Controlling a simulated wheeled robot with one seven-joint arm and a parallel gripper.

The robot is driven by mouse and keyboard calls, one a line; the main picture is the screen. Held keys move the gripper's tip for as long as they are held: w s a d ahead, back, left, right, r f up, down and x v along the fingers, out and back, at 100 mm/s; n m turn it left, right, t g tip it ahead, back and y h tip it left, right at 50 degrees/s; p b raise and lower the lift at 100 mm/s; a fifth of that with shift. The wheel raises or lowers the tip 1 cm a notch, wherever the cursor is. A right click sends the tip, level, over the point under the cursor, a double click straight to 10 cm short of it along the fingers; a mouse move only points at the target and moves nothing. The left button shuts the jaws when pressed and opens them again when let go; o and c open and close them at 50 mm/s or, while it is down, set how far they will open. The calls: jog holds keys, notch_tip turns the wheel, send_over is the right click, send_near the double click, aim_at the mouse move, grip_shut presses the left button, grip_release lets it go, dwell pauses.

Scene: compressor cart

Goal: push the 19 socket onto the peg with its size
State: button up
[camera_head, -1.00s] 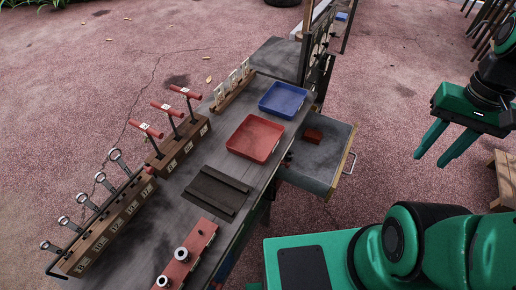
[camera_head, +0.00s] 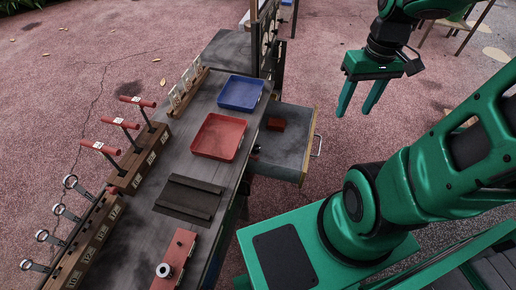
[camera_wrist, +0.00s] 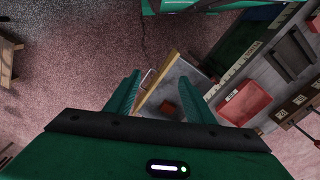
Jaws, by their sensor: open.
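A red-brown peg rail (camera_head: 180,256) lies at the near end of the cart top, cut off by the bottom of the head view. One silver ring-shaped socket (camera_head: 163,270) stands on it. Its size cannot be read, and I cannot make out which piece is the 19 socket. My gripper (camera_head: 356,108) is open and empty, pointing down over the ground to the right of the cart, well away from the rail. In the wrist view its two fingers (camera_wrist: 161,75) are apart with nothing between them.
The cart top holds a red tray (camera_head: 219,136), a blue tray (camera_head: 241,92), a dark ridged mat (camera_head: 188,198), a block with red T-handles (camera_head: 145,157) and a wrench rack (camera_head: 96,240). An open drawer (camera_head: 290,140) with a red block (camera_head: 276,124) juts out right.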

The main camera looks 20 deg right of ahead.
jog(key=w+a+f+n, duration=0.1)
jog(key=w+f+n, duration=0.3)
jog(key=w+f, duration=0.3)
jog(key=n+t+y, duration=0.2)
jog(key=n+y, duration=0.4)
jog(key=n, duration=0.5)
send_near(255, 147)
jog(key=shift+t, duration=0.3)
jog(key=x, duration=1)
jog(key=shift+d+f, duration=0.2)
jog(key=shift+d, duration=0.2)
jog(key=shift+c, duration=0.7)
jog(key=c, duration=1)
